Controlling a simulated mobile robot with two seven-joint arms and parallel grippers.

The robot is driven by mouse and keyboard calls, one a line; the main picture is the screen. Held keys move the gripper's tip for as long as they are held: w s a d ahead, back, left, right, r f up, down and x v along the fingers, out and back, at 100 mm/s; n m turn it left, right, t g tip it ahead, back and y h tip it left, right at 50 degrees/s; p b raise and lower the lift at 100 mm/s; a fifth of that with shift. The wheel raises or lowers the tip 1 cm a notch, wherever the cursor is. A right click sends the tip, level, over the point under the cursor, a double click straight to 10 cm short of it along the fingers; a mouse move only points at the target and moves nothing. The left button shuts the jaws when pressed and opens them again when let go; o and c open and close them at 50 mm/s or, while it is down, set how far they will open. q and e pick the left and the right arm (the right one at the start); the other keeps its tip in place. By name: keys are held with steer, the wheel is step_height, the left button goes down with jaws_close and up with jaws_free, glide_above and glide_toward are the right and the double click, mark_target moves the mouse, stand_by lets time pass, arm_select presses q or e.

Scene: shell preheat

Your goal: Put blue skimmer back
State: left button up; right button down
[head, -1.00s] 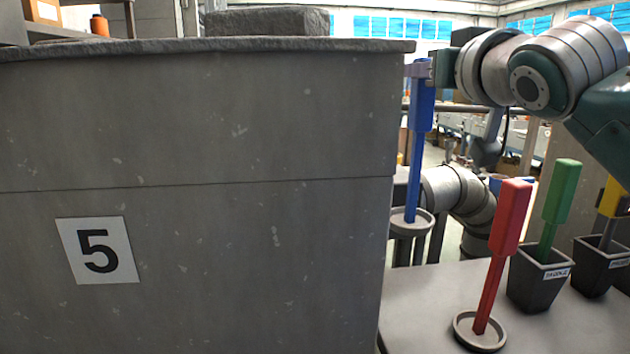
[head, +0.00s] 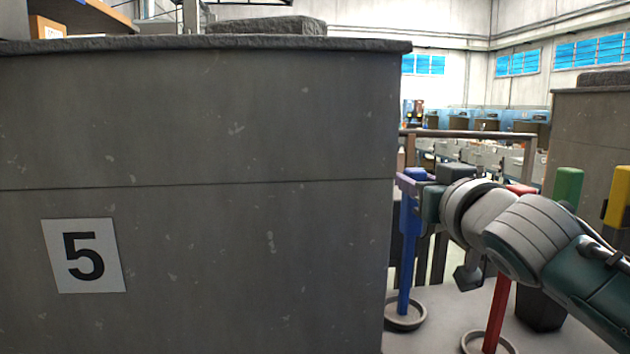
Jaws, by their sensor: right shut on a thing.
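The blue skimmer (head: 411,220) hangs upright at the right edge of the grey block, handle up and round dish (head: 405,316) down. My right gripper (head: 411,181) is shut on its handle near the top. The dish is low over the table; I cannot tell whether it touches. The red skimmer (head: 497,310) stands to its right, its top partly hidden behind my right arm. My left gripper is not in view.
A large grey block marked 5 (head: 200,130) fills the left and centre. A green handle (head: 568,186) rises behind my arm above a dark pot (head: 541,310). A yellow handle (head: 619,196) is at the right edge. The table (head: 440,310) shows bare patches near the dishes.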

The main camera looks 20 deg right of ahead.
steer(key=shift+f, duration=0.15)
steer(key=c, duration=0.6)
jaws_free()
steer(key=shift+o, duration=0.2)
steer(key=shift+r, duration=0.3)
steer(key=shift+s+a+f, duration=0.1)
steer(key=shift+s, duration=0.25)
steer(key=p+v, duration=0.1)
steer(key=v, duration=1)
steer(key=shift+s, duration=0.15)
